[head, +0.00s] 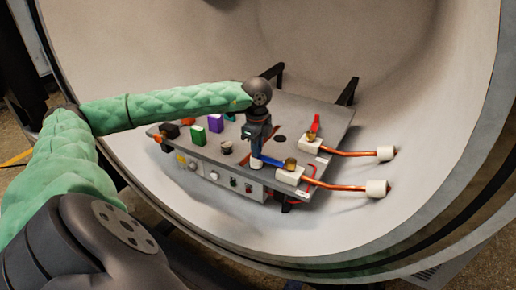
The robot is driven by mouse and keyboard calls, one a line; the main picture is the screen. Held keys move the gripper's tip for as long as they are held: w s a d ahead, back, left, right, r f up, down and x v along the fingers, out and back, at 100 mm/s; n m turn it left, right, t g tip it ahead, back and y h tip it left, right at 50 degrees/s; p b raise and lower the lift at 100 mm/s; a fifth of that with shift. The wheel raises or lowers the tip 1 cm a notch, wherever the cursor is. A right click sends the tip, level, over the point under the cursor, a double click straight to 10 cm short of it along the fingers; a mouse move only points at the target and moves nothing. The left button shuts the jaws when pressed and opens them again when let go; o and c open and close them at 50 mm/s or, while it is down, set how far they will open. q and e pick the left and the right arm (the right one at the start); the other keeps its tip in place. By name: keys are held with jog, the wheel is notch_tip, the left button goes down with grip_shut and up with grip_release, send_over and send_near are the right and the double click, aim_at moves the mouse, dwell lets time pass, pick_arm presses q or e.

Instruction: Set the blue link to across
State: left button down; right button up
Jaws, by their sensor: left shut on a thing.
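The blue link (272,161) is a flat bar on the grey board (325,127) inside the furnace. Its right end is at a brass nut on a white block (290,175), and it runs left toward my gripper. My left gripper (256,158) points down over the link's left end and is shut on it; the fingers partly hide that end. A red link (315,124) stands by another brass nut on a white block (311,145) farther back. My right gripper is not in view.
Green (198,135) and purple (216,122) blocks and a dark knob (227,146) stand on the board's left. Copper rods with white ends (377,188) stick out right. The curved furnace wall (430,95) surrounds the board.

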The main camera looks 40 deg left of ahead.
pick_arm(q)
jog(key=shift+f, duration=0.1)
jog(key=c, duration=1.4)
grip_release()
jog(key=shift+s, duration=0.1)
jog(key=shift+r, duration=0.2)
